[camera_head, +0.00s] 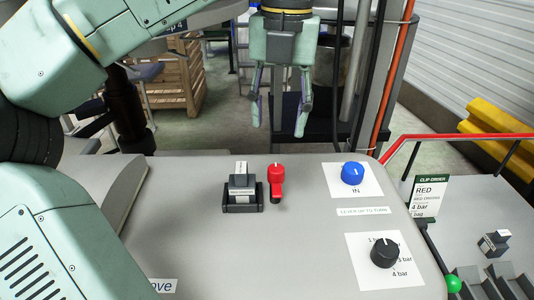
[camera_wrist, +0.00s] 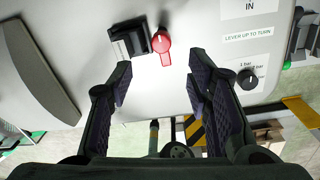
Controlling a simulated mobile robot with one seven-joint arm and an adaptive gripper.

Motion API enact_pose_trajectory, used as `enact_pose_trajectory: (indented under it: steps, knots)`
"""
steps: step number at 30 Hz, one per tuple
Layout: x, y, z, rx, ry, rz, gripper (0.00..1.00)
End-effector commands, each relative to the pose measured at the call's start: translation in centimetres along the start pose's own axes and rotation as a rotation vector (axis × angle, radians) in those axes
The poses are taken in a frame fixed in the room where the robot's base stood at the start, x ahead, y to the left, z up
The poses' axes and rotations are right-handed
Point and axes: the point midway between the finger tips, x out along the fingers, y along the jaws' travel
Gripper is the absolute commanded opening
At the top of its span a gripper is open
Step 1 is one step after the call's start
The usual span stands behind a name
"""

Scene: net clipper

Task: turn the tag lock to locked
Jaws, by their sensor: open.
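A red knob (camera_head: 275,171) with a short red lever or tab stands on the grey panel (camera_head: 313,231); it looks like the tag lock, though no label on it is readable. The tab points toward the panel's front edge in the head view. The red knob (camera_wrist: 161,43) also shows in the wrist view, between and beyond the fingertips. Beside it is a black block (camera_head: 242,200) holding a white tag (camera_head: 242,168). My gripper (camera_head: 278,115) is open and empty, above and behind the panel's far edge, apart from the knob.
A blue knob (camera_head: 352,173) marked IN and a black pressure dial (camera_head: 384,253) stand to the right, with a "lever up to turn" label (camera_head: 362,211) between. A clip order card (camera_head: 430,195) and red rail (camera_head: 400,146) lie farther right. The panel's middle is clear.

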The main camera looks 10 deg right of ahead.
Motion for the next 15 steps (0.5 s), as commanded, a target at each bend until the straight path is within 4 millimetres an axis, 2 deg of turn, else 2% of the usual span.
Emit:
enact_pose_trajectory:
  steps: [9, 15]
  knots:
    - [5.8, 0.0, -0.1, 0.004, 0.002, -0.003, 0.45]
    - [8.7, -0.1, 0.0, 0.005, 0.001, -0.005, 0.45]
